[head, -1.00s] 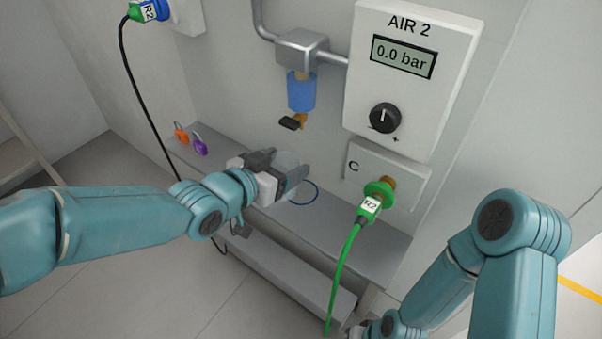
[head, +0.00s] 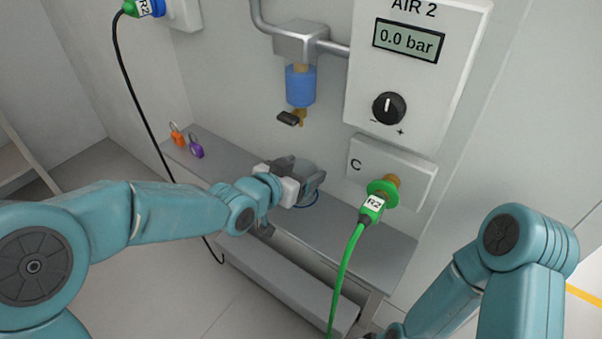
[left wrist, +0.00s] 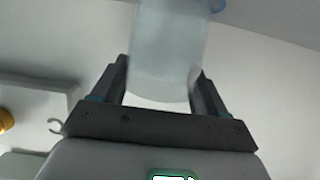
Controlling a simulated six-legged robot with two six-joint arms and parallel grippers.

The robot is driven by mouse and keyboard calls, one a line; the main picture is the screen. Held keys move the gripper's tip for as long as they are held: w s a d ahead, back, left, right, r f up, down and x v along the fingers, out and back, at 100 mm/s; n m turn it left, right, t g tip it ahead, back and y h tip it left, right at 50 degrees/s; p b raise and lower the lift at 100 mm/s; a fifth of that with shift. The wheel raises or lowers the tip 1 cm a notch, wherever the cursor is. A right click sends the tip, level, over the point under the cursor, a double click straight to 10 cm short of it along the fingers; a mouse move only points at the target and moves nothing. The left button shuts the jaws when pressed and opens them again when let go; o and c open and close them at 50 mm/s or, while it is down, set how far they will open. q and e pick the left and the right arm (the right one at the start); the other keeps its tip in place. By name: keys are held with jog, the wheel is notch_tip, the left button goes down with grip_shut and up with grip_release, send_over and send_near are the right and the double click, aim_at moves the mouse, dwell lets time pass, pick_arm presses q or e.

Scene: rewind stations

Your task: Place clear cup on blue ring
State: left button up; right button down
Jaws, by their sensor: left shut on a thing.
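My left gripper (head: 308,178) is shut on the clear cup (left wrist: 168,50), which it holds between its two fingers in the left wrist view. In the head view the gripper hides most of the cup. The blue ring (head: 312,201) shows as a thin arc on the grey shelf, just below and beside the gripper. The gripper covers part of the ring. I cannot tell whether the cup touches the shelf. My right arm comes in at the lower right, with its gripper out of the picture.
A blue filter bowl (head: 300,87) with a tap (head: 293,118) hangs above the shelf (head: 240,171). Orange (head: 177,138) and purple (head: 196,150) padlocks lie at the shelf's left end. A green hose (head: 349,255) hangs from port C, right of the gripper.

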pick_arm(q)
jog(key=shift+f, duration=0.15)
jog(key=o, duration=1)
jog(key=shift+o, duration=0.2)
jog(key=shift+r, duration=0.35)
jog(key=p+v, duration=0.2)
jog(key=v, duration=1)
jog(key=shift+p, duration=0.3)
jog(key=shift+f, duration=0.2)
